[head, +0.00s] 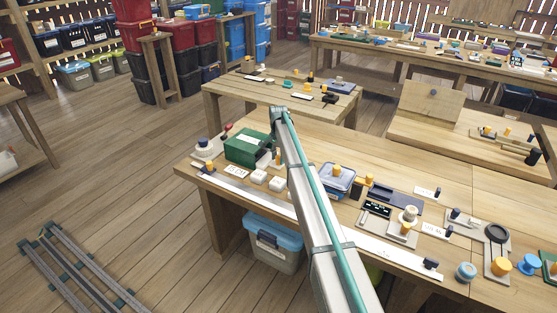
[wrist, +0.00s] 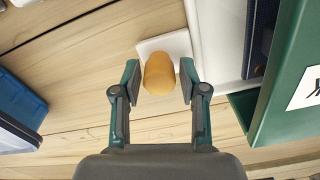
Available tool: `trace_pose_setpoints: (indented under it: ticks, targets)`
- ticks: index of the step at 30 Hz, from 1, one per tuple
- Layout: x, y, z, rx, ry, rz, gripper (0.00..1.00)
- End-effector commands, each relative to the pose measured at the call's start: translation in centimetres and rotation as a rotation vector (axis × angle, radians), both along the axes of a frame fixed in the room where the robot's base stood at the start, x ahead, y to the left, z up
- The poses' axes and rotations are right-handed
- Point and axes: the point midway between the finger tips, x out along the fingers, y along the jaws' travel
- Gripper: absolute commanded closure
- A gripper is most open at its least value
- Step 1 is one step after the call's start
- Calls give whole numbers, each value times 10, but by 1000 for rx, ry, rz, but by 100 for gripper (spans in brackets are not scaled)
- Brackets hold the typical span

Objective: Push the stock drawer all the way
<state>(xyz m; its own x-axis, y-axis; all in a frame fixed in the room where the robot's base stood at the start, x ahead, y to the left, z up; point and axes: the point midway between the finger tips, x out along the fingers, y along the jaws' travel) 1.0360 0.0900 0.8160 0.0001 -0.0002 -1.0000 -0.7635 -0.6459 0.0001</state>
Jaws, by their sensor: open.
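A green box (head: 245,148) with a white label stands on the near workbench, left of my arm. In the wrist view its green side (wrist: 282,100) is at the right. A pale tray-like part (wrist: 222,40) with a dark inside lies against it and looks like the stock drawer, though I cannot be sure. My gripper (wrist: 159,78) is open, with its fingers on either side of a rounded orange knob (wrist: 160,74). Gaps show on both sides of the knob. A white square plate (wrist: 178,45) lies behind it. In the head view my arm hides most of the gripper.
A blue container also shows in the wrist view (wrist: 22,90). White blocks (head: 259,177) sit in front of the green box. Knobs and small fixtures crowd the bench's right part. Another bin (head: 272,243) stands below.

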Motion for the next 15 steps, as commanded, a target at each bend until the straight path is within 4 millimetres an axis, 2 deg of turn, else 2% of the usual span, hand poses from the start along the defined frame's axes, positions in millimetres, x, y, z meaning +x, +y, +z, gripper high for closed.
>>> trace_pose_setpoints:
  ticks: [15]
  targets:
    - [0, 0, 91, -1, -1, 0, 57]
